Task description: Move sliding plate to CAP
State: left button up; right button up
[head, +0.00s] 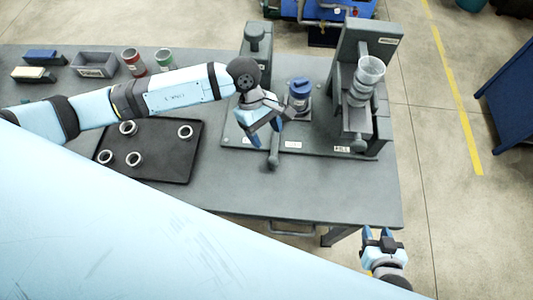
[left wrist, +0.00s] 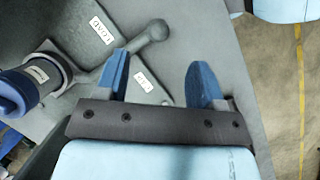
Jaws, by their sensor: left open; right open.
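The sliding plate's lever handle (head: 273,160) sticks out toward the front of the grey machine base. A blue-topped cylinder (head: 299,92) stands on the carriage behind it. My left gripper (head: 268,132) is open over the handle. In the left wrist view, the handle's round knob (left wrist: 156,30) lies just beyond the fingertips, between them across the picture, not gripped. The carriage under the cylinder is partly hidden by my arm. A label reading LOAD (left wrist: 101,30) and a second, unreadable label (left wrist: 143,81) lie by the handle. My right gripper (head: 378,235) is open and empty beyond the table's front edge.
A black tray (head: 175,160) with several rings lies left on the table (head: 330,185). Cups and bins sit at the back left. The front of the table is clear.

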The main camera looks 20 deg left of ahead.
aim_at(272, 158)
pick_arm(q)
jog(key=shift+y, duration=0.3)
jog(key=b+x, duration=0.1)
jog(key=x, duration=0.3)
jog(key=b+x, duration=0.2)
jog(key=x, duration=0.2)
jog(key=a+b+x, duration=0.1)
jog(key=x, duration=0.3)
jog(key=shift+w+f, duration=0.3)
jog(key=shift+s+d+f+b, duration=0.1)
jog(key=shift+d+f+b, duration=0.15)
jog(key=shift+f+b, duration=0.2)
jog(key=shift+c, duration=0.3)
